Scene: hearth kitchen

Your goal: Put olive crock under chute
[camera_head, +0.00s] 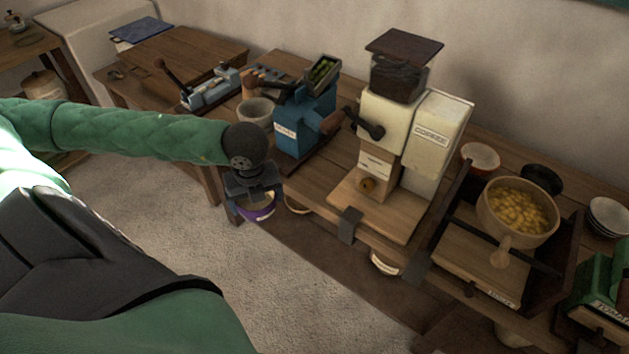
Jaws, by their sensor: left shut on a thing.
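My left gripper (256,186) points down at the front edge of the bench. It is shut on a small round crock (258,213) with a purple band and a pale inside, held in front of the blue machine. I cannot tell for sure that this is the olive crock. The blue machine (297,128) has a label on its front and a hopper of green olives (323,71) on top. Its chute cannot be made out clearly. A grey bowl (255,111) stands left of the blue machine. My right gripper is not in view.
A cream coffee grinder (430,131) stands right of the blue machine. Further right are a pan of yellow pieces (519,210), a red-rimmed bowl (480,157) and stacked white bowls (609,215). A pale blue clamp-like device (212,90) stands at the left. Carpet is clear in front.

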